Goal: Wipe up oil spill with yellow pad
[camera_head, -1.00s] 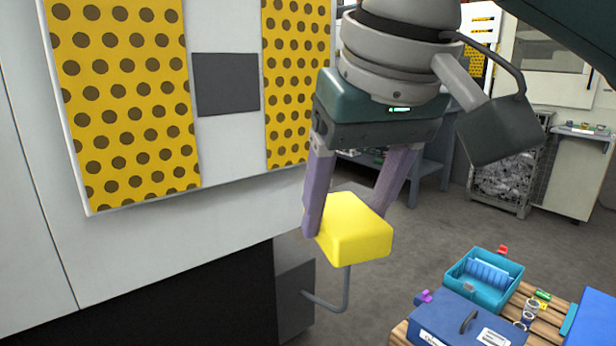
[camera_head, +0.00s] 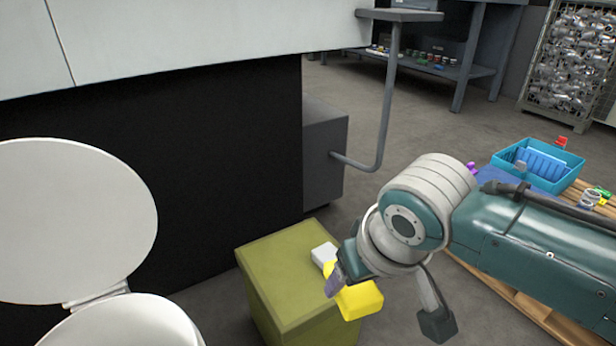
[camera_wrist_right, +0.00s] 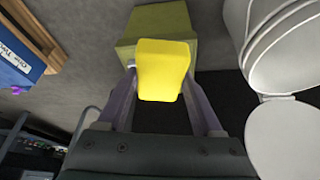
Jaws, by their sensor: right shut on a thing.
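The yellow pad (camera_head: 361,301) is held in my right gripper (camera_head: 343,287), which reaches in from the right in the head view. The pad hangs over or beside the front right part of an olive-green box (camera_head: 285,270); I cannot tell whether it touches the box. In the right wrist view the pad (camera_wrist_right: 163,70) sits between the two purple fingers, with the green box (camera_wrist_right: 155,22) beyond it. A small white block (camera_head: 323,254) lies on the box top, partly behind the gripper. I see no oil spill. My left gripper is out of view.
A white bin (camera_head: 135,325) with its round lid (camera_head: 75,220) raised stands at the left. A dark machine base (camera_head: 220,150) stands behind the box. At the right, a pallet (camera_head: 520,300) bears a teal crate (camera_head: 560,178), partly behind my arm. Grey floor (camera_head: 440,130) lies open behind.

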